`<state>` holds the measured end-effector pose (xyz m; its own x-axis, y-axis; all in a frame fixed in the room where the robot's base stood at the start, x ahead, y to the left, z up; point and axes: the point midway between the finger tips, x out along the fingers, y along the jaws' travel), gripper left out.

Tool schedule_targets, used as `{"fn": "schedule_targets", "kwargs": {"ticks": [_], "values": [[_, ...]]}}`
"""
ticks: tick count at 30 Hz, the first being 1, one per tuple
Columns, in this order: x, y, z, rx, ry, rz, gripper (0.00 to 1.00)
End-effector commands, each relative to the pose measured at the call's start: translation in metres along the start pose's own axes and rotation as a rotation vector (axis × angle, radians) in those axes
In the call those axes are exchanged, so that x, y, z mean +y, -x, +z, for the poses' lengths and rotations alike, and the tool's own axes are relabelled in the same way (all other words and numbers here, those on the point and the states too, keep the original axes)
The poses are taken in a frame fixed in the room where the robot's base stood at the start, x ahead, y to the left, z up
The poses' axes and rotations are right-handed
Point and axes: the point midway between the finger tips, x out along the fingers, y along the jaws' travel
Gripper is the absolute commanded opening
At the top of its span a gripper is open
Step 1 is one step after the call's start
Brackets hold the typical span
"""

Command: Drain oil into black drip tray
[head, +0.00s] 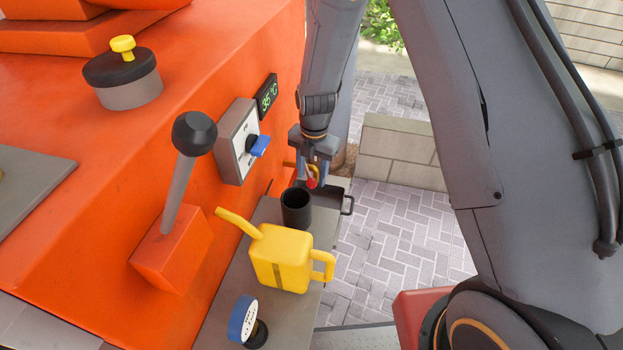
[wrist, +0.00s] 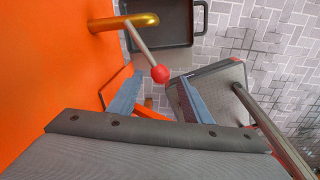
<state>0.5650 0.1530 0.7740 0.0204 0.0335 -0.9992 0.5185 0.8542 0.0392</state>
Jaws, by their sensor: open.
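The black drip tray (head: 340,196) lies low behind the black cup in the head view. The tray also shows at the top of the wrist view (wrist: 168,28), below the brass drain pipe (wrist: 125,22). A thin metal lever (wrist: 141,43) runs from the pipe to a red ball knob (wrist: 160,73). The knob also shows in the head view (head: 311,183). My gripper (wrist: 160,79) is open and empty, its two fingers on either side of the knob in the picture. I cannot tell whether they touch it. No oil flow is visible.
The orange machine (head: 75,190) fills the left, with a black-knobbed lever (head: 180,195). Paving (head: 400,245) is clear at right.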

Motion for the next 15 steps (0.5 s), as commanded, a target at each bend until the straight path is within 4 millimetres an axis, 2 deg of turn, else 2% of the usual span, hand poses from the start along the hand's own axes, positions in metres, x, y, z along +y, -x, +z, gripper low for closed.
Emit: {"fn": "schedule_targets", "kwargs": {"ticks": [7, 15], "values": [[0.001, 0.036, 0.001, -0.002, 0.0, 0.002, 0.45], [0.0, 0.053, 0.0, 0.001, 0.0, -0.001, 0.45]]}}
